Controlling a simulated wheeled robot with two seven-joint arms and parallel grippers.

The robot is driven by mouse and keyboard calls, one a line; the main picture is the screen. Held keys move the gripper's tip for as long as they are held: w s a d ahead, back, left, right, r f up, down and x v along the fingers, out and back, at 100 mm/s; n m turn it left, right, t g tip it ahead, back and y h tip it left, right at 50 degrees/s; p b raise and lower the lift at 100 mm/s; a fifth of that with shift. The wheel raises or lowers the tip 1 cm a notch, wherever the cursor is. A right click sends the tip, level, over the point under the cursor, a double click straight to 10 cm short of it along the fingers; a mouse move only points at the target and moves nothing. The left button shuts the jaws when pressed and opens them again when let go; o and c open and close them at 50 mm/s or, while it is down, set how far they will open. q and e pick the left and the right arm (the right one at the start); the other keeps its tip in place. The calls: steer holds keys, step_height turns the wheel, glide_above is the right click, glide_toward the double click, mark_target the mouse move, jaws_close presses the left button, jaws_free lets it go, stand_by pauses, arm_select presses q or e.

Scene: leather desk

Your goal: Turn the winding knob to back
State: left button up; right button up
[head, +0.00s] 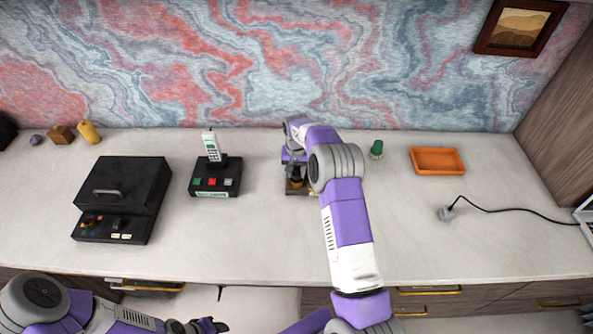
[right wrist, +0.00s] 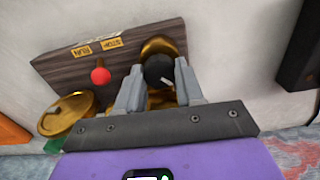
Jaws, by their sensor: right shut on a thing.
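In the right wrist view, the winding knob (right wrist: 158,70) is black with a small white mark and sits on a brass body on a wooden base (right wrist: 60,70). My right gripper (right wrist: 156,84) has its two grey fingers on either side of the knob, shut on it. In the head view, my right gripper (head: 294,165) reaches down over the device (head: 296,189), which is mostly hidden by my arm. My left gripper (head: 208,325) is at the bottom edge, in front of the desk, away from the device; its jaws are too small to read.
The wooden base carries a red ball lever (right wrist: 100,76), RUN and STOP labels and a brass disc (right wrist: 68,112). A phone on a black box (head: 215,178) stands left of the device. A green object (head: 376,149) and an orange tray (head: 437,160) lie right.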

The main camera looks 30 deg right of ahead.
mark_target(296, 172)
steer(key=n, duration=1.4)
steer(key=shift+n, duration=0.3)
steer(key=n, duration=0.6)
steer(key=shift+r+p, duration=0.1)
steer(key=shift+p, duration=0.25)
steer(key=n, duration=0.6)
steer(key=shift+n, duration=0.4)
steer(key=o, duration=0.8)
steer(key=shift+c, duration=0.2)
step_height(296, 172, up, 8)
steer(key=shift+f+p, duration=0.2)
steer(key=shift+p, duration=0.35)
